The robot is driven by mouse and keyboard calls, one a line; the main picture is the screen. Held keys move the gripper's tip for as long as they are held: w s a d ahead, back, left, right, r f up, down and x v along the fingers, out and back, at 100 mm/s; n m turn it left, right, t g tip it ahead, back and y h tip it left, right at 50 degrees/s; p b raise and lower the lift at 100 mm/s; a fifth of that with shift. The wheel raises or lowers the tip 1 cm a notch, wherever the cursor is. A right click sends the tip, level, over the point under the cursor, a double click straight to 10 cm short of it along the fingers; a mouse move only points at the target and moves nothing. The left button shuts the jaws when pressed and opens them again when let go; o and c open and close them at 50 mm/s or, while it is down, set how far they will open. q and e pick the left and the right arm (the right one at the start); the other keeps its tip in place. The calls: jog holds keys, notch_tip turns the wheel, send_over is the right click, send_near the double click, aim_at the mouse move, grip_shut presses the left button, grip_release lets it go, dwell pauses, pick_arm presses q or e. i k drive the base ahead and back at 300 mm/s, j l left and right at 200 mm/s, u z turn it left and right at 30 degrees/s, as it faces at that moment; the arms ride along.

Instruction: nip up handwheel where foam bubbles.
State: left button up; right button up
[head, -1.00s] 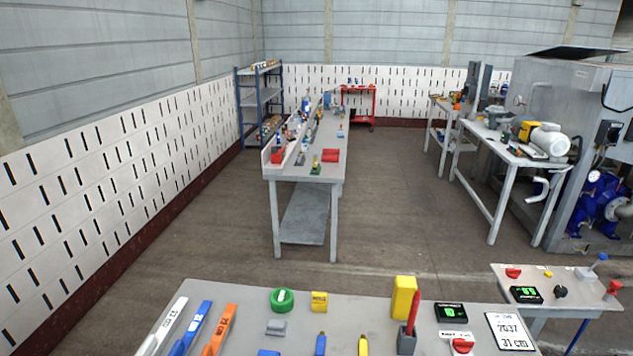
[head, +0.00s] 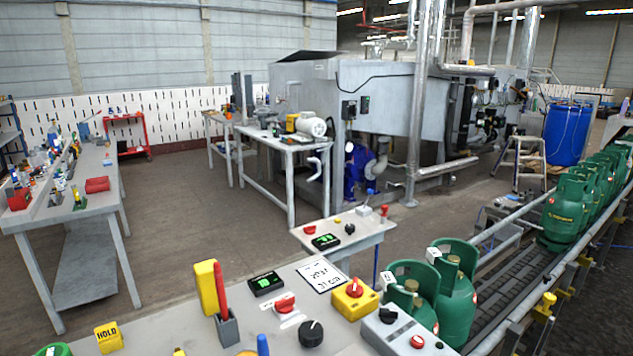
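Two green gas cylinders stand close together beyond the bench's right end: a front one (head: 426,312) and one behind it (head: 459,302). Each has a collar around a small brownish valve top; I cannot make out a handwheel clearly on either. Several more green cylinders stand in a row on the conveyor (head: 505,278), the nearest of them (head: 563,215) at right. I see no foam or bubbles on any cylinder at this size. Neither of my grippers is in view.
The near bench (head: 200,338) holds a yellow block (head: 206,288), a red-handled tool in a grey holder, a green-lit display (head: 267,283), knobs and a red-buttoned box (head: 408,335). A small control table (head: 345,234) stands behind. Open floor (head: 190,230) lies at left-centre.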

aim_at(410, 285)
jog(key=i+l+u, duration=0.25)
jog(key=l+u, duration=0.15)
jog(key=l, duration=0.3)
jog(key=i+l+u, duration=0.15)
jog(key=l+u, duration=0.25)
jog(key=l, duration=0.3)
jog(key=l+u, duration=0.4)
jog(key=l, duration=0.4)
jog(key=l+u, duration=0.4)
jog(key=l, duration=0.35)
